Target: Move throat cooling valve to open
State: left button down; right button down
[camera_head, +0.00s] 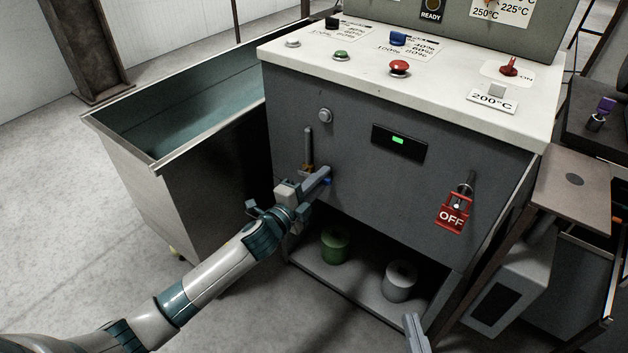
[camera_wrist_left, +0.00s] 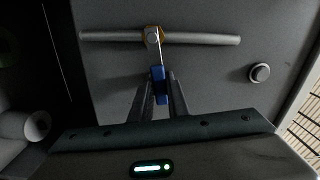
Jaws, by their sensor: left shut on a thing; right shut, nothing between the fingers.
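The throat cooling valve (camera_head: 307,167) is a brass body on a short grey pipe on the front of the grey machine; the pipe runs upright in the head view. In the left wrist view the brass valve body (camera_wrist_left: 152,37) sits mid-pipe, and its blue handle (camera_wrist_left: 159,80) sticks out about square to the pipe. My left gripper (camera_head: 325,177) is shut on the blue handle, its two fingers on either side of it (camera_wrist_left: 161,92). In the head view the fingers mostly hide the handle. My right gripper (camera_head: 414,330) shows only partly at the bottom edge, shut and empty.
A round grey knob (camera_head: 325,115) is above the pipe. A red OFF tag (camera_head: 452,213) hangs at the right. A steel tank (camera_head: 180,165) stands left of the machine. Buttons are on the white top.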

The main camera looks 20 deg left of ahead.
pick_arm(q)
jog(key=shift+a+r+n+p, duration=0.1)
jog(key=shift+r+n+p, duration=0.4)
jog(key=shift+n+p, duration=0.4)
jog(key=shift+r, duration=0.1)
jog(key=shift+w+a+r+n+p, duration=0.15)
jog(key=shift+r+n+p, duration=0.1)
jog(key=shift+n+p, duration=0.35)
jog(key=shift+a+r+n+p, duration=0.15)
jog(key=shift+r+n+p, duration=0.05)
jog(key=shift+n+p, duration=0.35)
